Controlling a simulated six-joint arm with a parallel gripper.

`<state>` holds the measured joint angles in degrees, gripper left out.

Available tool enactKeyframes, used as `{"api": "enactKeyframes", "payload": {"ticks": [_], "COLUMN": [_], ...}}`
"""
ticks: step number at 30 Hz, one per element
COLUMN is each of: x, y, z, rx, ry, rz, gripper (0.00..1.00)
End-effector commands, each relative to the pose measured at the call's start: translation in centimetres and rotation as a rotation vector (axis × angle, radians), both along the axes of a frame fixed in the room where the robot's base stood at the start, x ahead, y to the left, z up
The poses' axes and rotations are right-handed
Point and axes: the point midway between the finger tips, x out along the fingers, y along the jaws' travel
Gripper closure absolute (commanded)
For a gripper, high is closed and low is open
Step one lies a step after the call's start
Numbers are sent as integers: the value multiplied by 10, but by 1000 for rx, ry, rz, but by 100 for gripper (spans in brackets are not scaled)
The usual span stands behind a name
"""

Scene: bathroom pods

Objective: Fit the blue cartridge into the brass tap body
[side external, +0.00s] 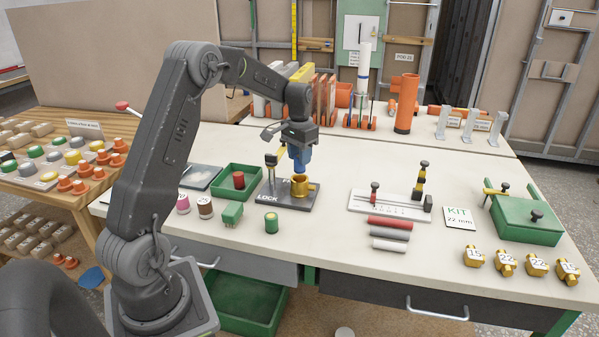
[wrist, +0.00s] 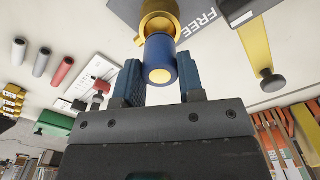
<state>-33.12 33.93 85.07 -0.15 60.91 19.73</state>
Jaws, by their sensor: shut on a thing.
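The brass tap body (side external: 299,188) stands upright on a dark base plate (side external: 275,199) marked LOCK. In the wrist view the brass body (wrist: 159,20) shows at the top, with FREE lettered on the plate beside it. My gripper (side external: 301,168) points down above the brass body. In the wrist view its two blue-padded fingers (wrist: 160,85) are shut on the blue cartridge (wrist: 160,50), a blue cylinder with a pale yellow end. The cartridge overlaps the brass body's mouth in that view. I cannot tell whether they touch.
A white gauge (side external: 390,206) and coloured tubes (side external: 390,222) lie to the right.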

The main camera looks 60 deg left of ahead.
Motion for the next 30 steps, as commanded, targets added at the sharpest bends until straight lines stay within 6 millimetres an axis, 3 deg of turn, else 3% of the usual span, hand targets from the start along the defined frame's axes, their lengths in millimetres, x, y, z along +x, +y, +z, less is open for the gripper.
{"api": "enactKeyframes", "payload": {"ticks": [9,23,24,30], "x": [-1,0,0,0], "y": [0,0,0,0], "z": [-46,-53,-52,-52], "rx": [-2,0,0,0], "ry": [3,1,0,1], "rz": [1,1,1,1], "gripper": [88,88,60,41]}}
